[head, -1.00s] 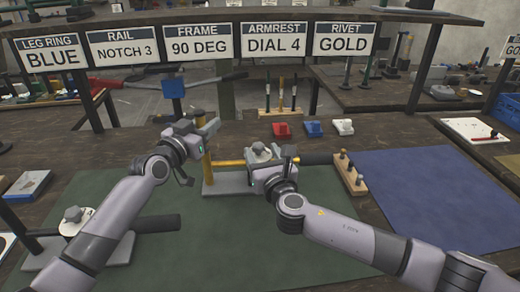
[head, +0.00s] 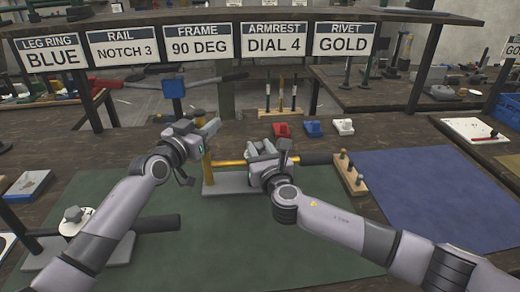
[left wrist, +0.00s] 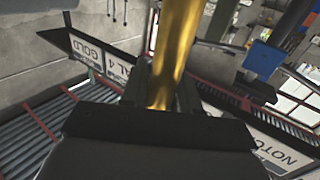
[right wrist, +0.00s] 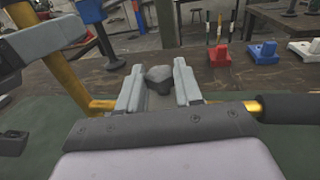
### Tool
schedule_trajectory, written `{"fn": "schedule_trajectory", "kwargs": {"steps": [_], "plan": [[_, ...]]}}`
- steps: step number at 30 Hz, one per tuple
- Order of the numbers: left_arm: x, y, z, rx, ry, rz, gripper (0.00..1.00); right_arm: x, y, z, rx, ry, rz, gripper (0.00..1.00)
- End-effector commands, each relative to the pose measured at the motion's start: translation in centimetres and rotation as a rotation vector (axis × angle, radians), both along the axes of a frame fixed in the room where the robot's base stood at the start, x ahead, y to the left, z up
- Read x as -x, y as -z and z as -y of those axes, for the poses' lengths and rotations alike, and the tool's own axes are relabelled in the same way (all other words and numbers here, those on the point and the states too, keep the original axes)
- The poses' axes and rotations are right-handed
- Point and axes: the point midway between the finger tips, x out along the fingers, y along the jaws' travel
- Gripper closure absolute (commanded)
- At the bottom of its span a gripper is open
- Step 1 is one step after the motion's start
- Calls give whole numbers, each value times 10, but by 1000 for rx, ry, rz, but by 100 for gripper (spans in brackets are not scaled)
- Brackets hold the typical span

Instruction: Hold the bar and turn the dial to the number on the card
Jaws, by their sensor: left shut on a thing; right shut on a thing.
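The card (head: 275,43) reads ARMREST DIAL 4. A gold bar stands upright (head: 207,170) on a grey base (head: 232,183), with a gold horizontal bar (head: 229,163) ending in a black grip (head: 316,158). My left gripper (head: 207,129) is shut on the upright bar, which fills its jaws in the left wrist view (left wrist: 175,50). My right gripper (head: 266,150) is shut on the dial's grey knob, seen between its fingers in the right wrist view (right wrist: 160,76). The dial's numbers are hidden.
A wooden peg block (head: 350,175) stands right of the black grip. Red (head: 282,130), blue (head: 314,128) and white (head: 342,127) blocks lie behind. The blue mat (head: 430,190) is clear.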

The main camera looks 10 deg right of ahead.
Motion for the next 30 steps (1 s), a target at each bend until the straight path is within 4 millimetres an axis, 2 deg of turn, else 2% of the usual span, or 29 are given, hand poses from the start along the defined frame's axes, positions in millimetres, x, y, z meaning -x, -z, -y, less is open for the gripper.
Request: {"fn": "schedule_trajectory", "kwargs": {"steps": [8, 21, 30], "plan": [[0, 0, -1, 0, -2, 0, 100, 0, 0, -2, -3, 75, 0, 96], [0, 0, -1, 0, -1, 0, 100, -1, 0, -6, -2, 391, -1, 96], [0, 0, -1, 0, -1, 0, 100, -2, 0, -7, 0, 540, -2, 96]]}}
